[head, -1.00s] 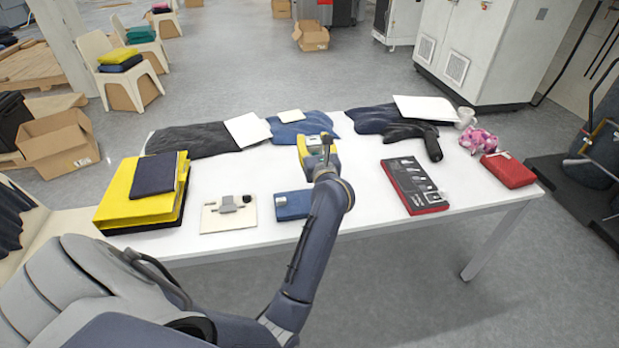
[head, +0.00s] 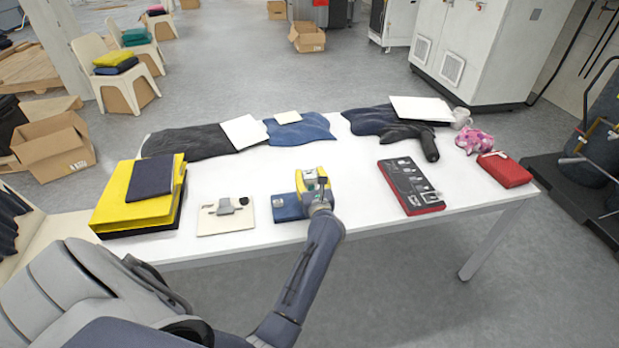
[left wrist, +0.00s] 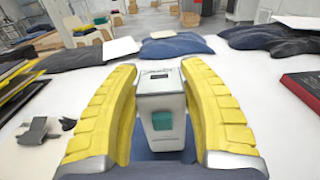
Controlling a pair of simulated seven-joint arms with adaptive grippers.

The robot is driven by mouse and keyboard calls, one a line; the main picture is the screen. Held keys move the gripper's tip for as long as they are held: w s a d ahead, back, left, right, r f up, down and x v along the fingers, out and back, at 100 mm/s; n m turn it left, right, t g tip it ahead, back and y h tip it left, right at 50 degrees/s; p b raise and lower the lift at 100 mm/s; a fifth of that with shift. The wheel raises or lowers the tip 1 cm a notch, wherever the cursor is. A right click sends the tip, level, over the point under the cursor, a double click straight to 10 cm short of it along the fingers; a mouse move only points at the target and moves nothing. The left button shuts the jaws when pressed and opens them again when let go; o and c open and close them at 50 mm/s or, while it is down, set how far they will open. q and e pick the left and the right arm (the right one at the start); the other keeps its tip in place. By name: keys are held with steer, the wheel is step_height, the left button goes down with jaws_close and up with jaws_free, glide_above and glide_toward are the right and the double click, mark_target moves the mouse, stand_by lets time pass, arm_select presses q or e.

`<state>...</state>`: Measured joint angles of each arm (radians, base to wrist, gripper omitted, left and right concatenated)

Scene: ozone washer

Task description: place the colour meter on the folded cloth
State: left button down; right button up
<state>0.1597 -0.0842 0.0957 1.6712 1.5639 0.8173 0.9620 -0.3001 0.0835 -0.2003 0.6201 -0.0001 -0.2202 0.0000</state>
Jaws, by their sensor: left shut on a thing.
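The colour meter (left wrist: 160,103), a pale grey block with a dark display and a teal window, stands upright between the yellow fingers in the left wrist view. My left gripper (head: 312,177) is shut on it in the head view. The folded cloth (head: 287,208) is a small dark blue pad near the table's front edge. The meter is over the cloth's right part, and blue cloth (left wrist: 150,172) shows beneath it in the left wrist view. I cannot tell whether the meter touches the cloth. My right gripper is not in view.
A pale board (head: 226,222) with a grey tool lies left of the cloth. Yellow folded fabric (head: 118,208) is farther left. A black-and-red case (head: 411,187) lies to the right. Garments (head: 298,130) line the back. White tabletop is clear between cloth and case.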

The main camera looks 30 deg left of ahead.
arm_select(q)
steer(key=shift+f, duration=0.3)
steer(key=shift+f, duration=0.1)
steer(key=c, duration=0.7)
jaws_free()
